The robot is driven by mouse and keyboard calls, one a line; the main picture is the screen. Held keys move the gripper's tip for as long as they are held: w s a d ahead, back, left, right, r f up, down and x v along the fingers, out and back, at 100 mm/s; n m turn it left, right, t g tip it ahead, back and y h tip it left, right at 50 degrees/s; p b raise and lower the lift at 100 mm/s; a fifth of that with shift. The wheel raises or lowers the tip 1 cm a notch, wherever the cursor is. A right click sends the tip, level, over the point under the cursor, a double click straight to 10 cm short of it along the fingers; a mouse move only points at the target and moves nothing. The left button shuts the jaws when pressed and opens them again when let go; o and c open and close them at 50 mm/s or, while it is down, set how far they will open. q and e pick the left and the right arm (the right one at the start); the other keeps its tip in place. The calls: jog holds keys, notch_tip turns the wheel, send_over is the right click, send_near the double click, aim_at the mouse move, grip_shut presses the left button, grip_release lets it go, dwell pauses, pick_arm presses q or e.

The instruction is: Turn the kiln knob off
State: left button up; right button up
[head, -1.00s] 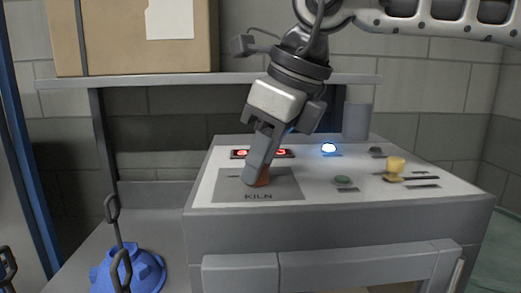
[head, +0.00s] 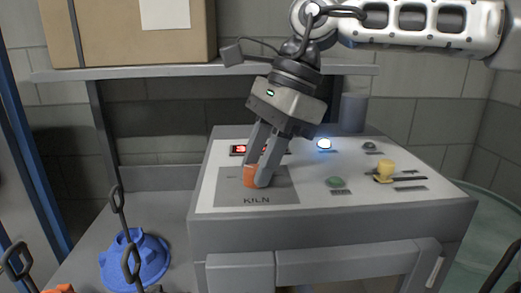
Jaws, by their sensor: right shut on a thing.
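The kiln knob (head: 250,176) is orange and stands on a grey plate (head: 280,190) labelled KILN, on the left of the panel top. My right gripper (head: 258,180) comes down from above and is shut on the knob. Its fingers hide part of the knob, so I cannot read which way it points. A red-lit display (head: 238,150) sits behind the knob, partly covered by the fingers. My left gripper does not show.
A grey cylinder (head: 353,113) stands behind. A cardboard box (head: 110,30) is on the shelf. A blue hood-like object (head: 140,262) is at lower left.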

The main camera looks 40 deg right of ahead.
jog(key=shift+n, duration=0.6)
jog(key=o, duration=1)
jog(key=shift+c, duration=0.2)
jog(key=v, duration=1.6)
jog(key=shift+w, duration=0.35)
jog(key=shift+g, duration=0.3)
